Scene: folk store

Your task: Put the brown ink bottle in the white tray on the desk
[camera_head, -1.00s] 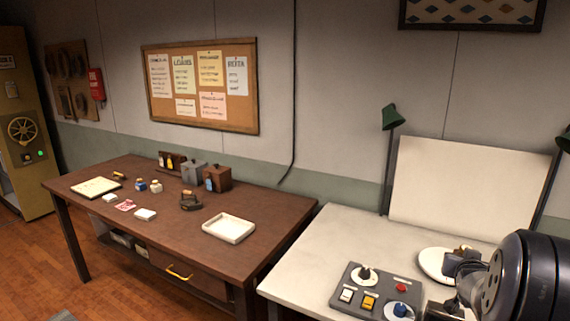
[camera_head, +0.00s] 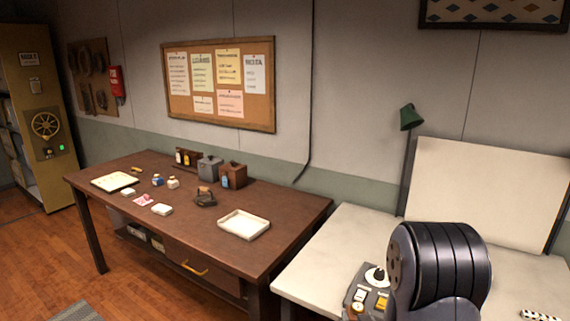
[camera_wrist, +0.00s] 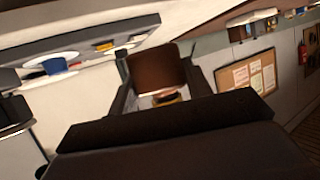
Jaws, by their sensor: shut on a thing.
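My gripper (camera_wrist: 158,72) shows in the wrist view, its dark fingers closed on a brown bottle (camera_wrist: 153,66). I take this for the brown ink bottle; its label is not readable. It is held up in the air, clear of any surface I can make out. In the head view my dark arm hides the gripper and bottle. The white tray (camera_head: 240,231) lies on the brown desk (camera_head: 215,245), near its right end, and looks empty. My arm is to the right of the tray, over the pale table.
A dark iron (camera_head: 205,198), a brown box (camera_head: 234,175), a grey box (camera_head: 210,167) and small bottles stand left of and behind the tray.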

